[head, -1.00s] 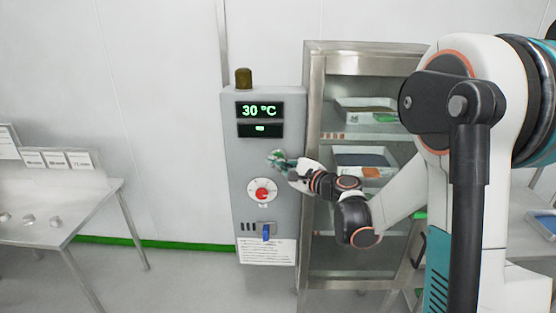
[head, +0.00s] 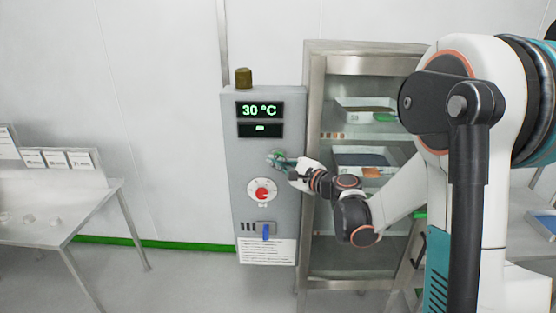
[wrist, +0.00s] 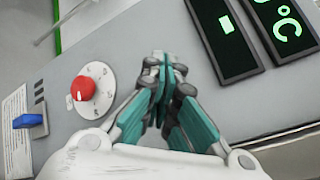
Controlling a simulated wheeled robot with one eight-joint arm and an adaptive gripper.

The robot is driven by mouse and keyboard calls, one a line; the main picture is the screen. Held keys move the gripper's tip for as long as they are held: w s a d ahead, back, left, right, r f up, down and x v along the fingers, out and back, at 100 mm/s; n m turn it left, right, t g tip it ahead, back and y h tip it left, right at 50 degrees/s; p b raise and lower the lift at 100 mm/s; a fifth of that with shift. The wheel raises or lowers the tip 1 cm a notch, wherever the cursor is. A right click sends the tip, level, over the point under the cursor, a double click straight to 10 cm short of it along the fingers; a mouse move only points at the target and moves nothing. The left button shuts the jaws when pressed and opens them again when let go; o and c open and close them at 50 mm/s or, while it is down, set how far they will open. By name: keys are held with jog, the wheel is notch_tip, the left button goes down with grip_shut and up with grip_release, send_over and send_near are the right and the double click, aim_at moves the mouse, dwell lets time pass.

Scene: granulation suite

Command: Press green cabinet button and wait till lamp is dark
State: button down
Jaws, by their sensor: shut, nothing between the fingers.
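The grey control cabinet (head: 233,190) stands upright in the head view, with a display (head: 260,110) reading 30 °C and a smaller display (head: 260,130) below it showing a small green mark. The lamp (head: 243,78) on its top is a dull brown-amber and shows no clear glow. My gripper (head: 272,159) is shut and empty at the cabinet front, below the displays. A bit of green, seemingly the green button (head: 279,154), shows beside the fingertips. In the wrist view my gripper (wrist: 163,66) points at the panel and hides the button; contact cannot be told.
A red knob on a white dial (head: 262,193) sits below my gripper. A blue-handled switch (head: 266,232) is lower down, above a printed label. A steel rack (head: 313,200) with trays stands right of the cabinet. A table (head: 60,222) with small signs is at left.

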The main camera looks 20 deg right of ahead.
jog(key=shift+w+d, duration=0.15)
jog(key=shift+w, duration=0.1)
jog(key=shift+w+d, duration=0.15)
jog(key=shift+w, duration=0.35)
dwell(0.8)
jog(key=shift+s, duration=0.1)
jog(key=shift+s+a+b, duration=0.3)
jog(key=shift+s+b, duration=0.05)
jog(key=shift+s, duration=0.45)
jog(key=s, duration=0.1)
jog(key=s+a, duration=0.1)
jog(key=s, duration=0.2)
jog(key=shift+s+a, duration=0.3)
jog(key=shift+s, duration=0.1)
dwell(0.5)
